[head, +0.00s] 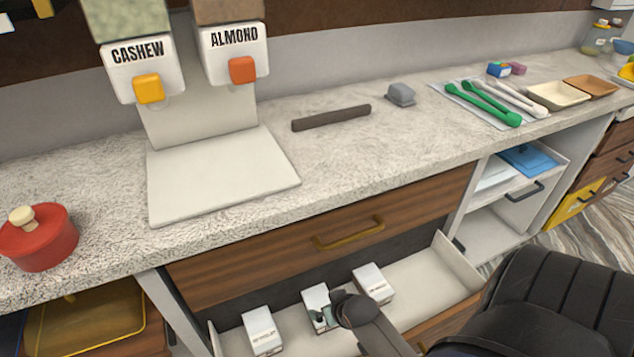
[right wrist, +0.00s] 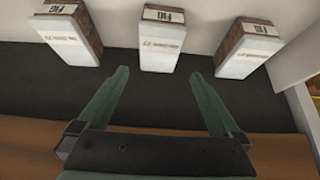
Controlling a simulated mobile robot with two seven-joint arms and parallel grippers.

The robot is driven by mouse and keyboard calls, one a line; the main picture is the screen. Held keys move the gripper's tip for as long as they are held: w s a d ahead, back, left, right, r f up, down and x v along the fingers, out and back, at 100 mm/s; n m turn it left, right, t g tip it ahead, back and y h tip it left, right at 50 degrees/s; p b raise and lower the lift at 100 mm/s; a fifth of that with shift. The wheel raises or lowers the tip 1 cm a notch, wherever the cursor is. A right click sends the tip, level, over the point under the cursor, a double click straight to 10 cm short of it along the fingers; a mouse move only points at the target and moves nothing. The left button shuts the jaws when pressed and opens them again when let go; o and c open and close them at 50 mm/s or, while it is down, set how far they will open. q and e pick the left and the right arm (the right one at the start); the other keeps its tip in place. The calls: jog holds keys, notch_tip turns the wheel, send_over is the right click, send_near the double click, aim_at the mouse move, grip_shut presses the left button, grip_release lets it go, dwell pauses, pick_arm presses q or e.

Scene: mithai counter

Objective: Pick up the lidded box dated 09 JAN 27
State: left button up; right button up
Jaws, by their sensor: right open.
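Three white-lidded boxes stand in a row in the open drawer: a left box (head: 262,332), a middle box (head: 316,300) and a right box (head: 372,284). The right wrist view shows a left box (right wrist: 68,30), a middle box (right wrist: 162,42) and a right box (right wrist: 246,48), with FIG labels on their brown sides. Each lid has a small printed line, too small to read, so I cannot tell which is dated 09 JAN 27. My right gripper (right wrist: 159,73) is open and empty, its green fingertips spread near the middle box. It partly covers that box in the head view (head: 322,318). My left gripper is not in view.
The drawer (head: 440,268) has pale walls and clear floor right of the boxes. The counter (head: 370,160) above holds cashew and almond dispensers (head: 235,55), a dark bar (head: 331,118), a grey block (head: 400,94), tongs (head: 485,105) and a red pot (head: 38,240). A black chair-like shape (head: 550,300) fills the lower right.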

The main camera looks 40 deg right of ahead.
aim_at(321, 304)
jog(key=b+x, duration=0.2)
jog(key=x, duration=0.4)
jog(key=shift+w+f, duration=0.15)
jog(key=b+x, duration=0.2)
jog(key=x, duration=0.2)
jog(key=shift+d+f, duration=0.1)
jog(key=shift+f, duration=0.15)
jog(key=shift+w+d+f+b, duration=0.1)
jog(key=shift+w+f+b, duration=0.1)
jog(key=shift+f+b, duration=0.2)
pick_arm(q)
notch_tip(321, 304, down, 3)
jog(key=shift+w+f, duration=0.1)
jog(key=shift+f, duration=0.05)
pick_arm(e)
jog(key=c, duration=1.4)
